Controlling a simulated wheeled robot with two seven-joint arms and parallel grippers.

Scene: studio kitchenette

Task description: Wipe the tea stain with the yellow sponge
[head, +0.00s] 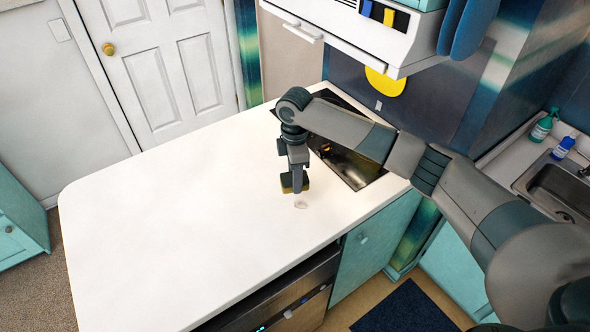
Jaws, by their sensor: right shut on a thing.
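My right gripper (296,188) points down over the white counter and is shut on the yellow sponge (304,186). The sponge shows as a small dark yellow block at the fingertips, partly hidden by the fingers. The tea stain (301,204) is a faint pinkish-brown mark on the countertop, just below the sponge in the picture, toward the counter's front edge. I cannot tell whether the sponge touches the counter. My left gripper is not in view.
The white counter (170,230) is bare to the left. A dark cooktop (350,165) is set in it behind my right arm. A white hood (345,30) hangs above. A sink (560,188) with a green bottle (542,127) and a blue bottle (564,147) is at the right.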

